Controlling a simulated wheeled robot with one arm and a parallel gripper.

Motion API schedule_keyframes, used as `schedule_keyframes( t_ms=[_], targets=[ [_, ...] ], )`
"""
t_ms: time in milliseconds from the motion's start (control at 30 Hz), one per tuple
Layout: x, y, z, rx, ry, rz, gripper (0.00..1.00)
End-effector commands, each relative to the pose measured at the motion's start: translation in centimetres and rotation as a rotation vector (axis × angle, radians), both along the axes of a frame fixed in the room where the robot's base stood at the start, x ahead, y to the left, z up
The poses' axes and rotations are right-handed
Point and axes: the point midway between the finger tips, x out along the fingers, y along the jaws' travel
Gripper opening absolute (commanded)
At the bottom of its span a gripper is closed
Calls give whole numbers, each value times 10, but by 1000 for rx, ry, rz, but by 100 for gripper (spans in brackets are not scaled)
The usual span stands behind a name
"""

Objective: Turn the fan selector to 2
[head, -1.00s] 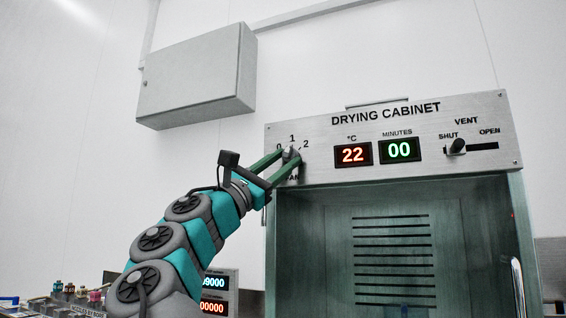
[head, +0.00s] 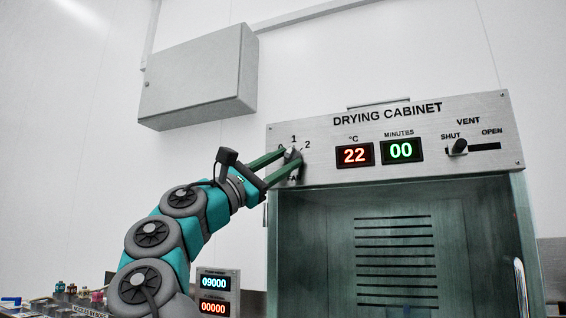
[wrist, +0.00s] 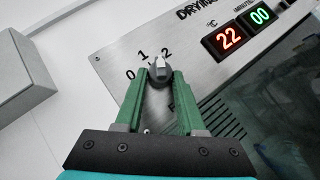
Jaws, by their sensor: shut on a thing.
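My gripper (head: 289,160), with two green fingers, is shut on the knob, one finger on each side. In the wrist view the fingertips (wrist: 159,77) hug the knob, and the fingers partly cover the lettering below it.
The panel also has a red display (head: 355,154) reading 22, a green display (head: 401,150) reading 00, and a vent slider (head: 459,147) near SHUT. A grey wall box (head: 197,80) hangs at upper left. Another display unit (head: 215,292) stands below my arm.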

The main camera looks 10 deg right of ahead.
Motion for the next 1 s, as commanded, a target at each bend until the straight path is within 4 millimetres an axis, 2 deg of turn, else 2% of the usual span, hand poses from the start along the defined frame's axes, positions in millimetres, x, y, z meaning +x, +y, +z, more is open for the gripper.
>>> schedule_keyframes(
  t_ms=[400,433,500,667,1000],
  targets=[
    [0,0,0,0,-1,-1,0],
    [0,0,0,0,-1,-1,42],
    [0,0,0,0,-1,-1,50],
    [0,0,0,0,-1,-1,68],
    [-2,3,-2,0,-1,0,69]
  ],
)
